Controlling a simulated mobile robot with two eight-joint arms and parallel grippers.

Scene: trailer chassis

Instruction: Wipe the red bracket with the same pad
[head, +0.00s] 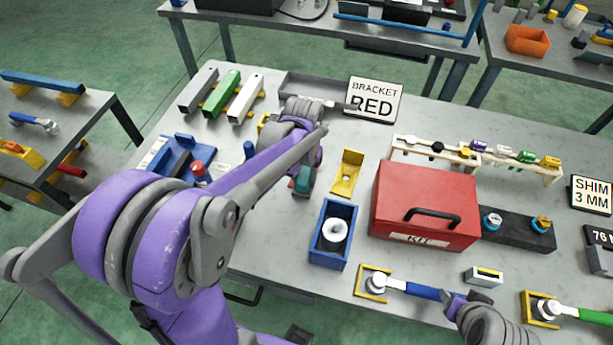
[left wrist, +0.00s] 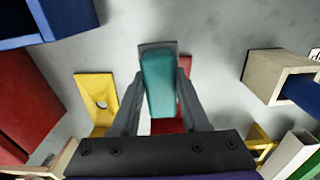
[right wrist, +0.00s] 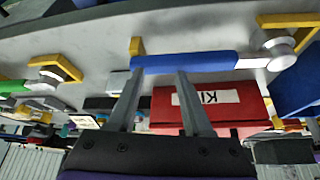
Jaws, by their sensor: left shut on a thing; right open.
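My left gripper (head: 303,184) is shut on a teal pad (left wrist: 158,84), which also shows in the head view (head: 302,181). A red bracket (left wrist: 184,124) shows partly behind the pad and fingers in the left wrist view; whether the pad touches it I cannot tell. My arm hides most of that spot in the head view. A yellow bracket (head: 347,172) stands to the right of the gripper, also seen in the left wrist view (left wrist: 97,98). A sign (head: 375,99) reads "BRACKET RED". My right gripper (right wrist: 160,85) is open and empty near a blue-handled tool (right wrist: 190,63).
A blue box (head: 331,255) with a white round piece inside and a red kit box (head: 428,207) stand right of the left gripper. Grey, green and white bars (head: 222,95) lie at the back left. A blue fixture (head: 181,160) stands left.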

